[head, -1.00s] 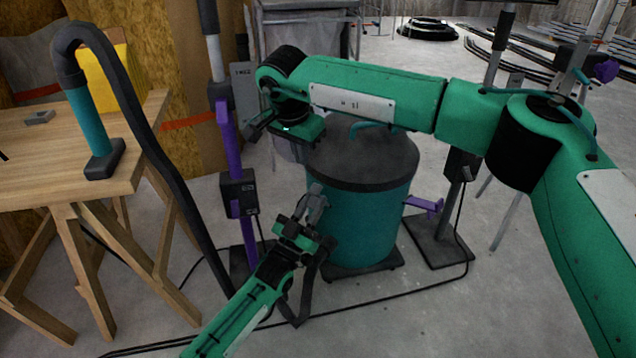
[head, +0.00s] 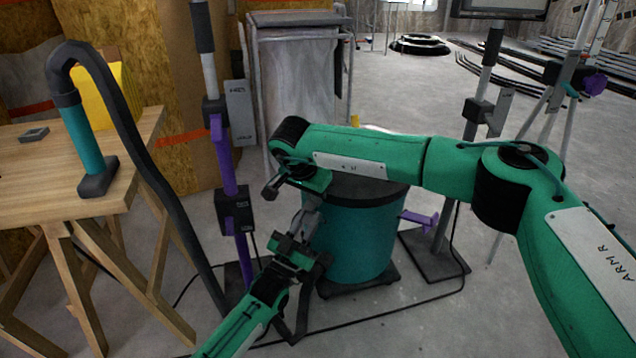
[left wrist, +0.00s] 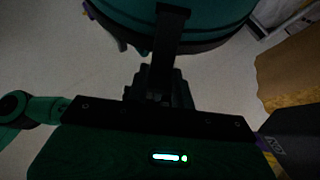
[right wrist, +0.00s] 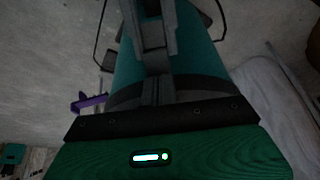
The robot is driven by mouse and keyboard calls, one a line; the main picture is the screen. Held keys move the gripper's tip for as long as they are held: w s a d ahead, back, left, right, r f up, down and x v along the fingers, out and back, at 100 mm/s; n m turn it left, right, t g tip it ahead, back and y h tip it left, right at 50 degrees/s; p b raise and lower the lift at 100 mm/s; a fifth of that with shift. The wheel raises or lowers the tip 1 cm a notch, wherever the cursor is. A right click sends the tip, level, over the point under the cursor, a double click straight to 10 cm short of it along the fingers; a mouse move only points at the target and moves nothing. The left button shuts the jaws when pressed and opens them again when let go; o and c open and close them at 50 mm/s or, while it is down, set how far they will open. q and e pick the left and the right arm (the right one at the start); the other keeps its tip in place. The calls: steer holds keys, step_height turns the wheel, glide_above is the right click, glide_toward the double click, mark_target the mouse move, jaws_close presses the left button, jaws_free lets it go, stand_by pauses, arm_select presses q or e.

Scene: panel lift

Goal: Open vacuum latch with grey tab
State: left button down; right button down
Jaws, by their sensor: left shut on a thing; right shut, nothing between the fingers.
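The vacuum is a teal drum (head: 355,240) with a dark lid (head: 370,190), upright on a dark base. A grey latch tab (head: 308,208) shows at its left side. My left gripper (head: 297,238) is shut on the grey tab, coming from below. In the left wrist view a dark strip (left wrist: 168,45) runs from the fingers to the drum; its details are too dark to tell. My right gripper (head: 272,186) is shut and empty beside the drum's upper left, its arm hiding part of the lid. The right wrist view shows its fingers (right wrist: 152,40) in front of the drum.
A wooden workbench (head: 90,205) with a teal-and-black hose (head: 85,130) stands at the left. A purple post (head: 228,180) stands left of the drum, and another stand (head: 435,250) with a purple bracket at its right. A cable lies on the floor.

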arm_select(q)
steer(key=shift+f, duration=0.1)
arm_select(e)
steer(key=shift+s+a+f, duration=0.1)
steer(key=shift+s+f, duration=0.1)
steer(key=shift+s, duration=0.05)
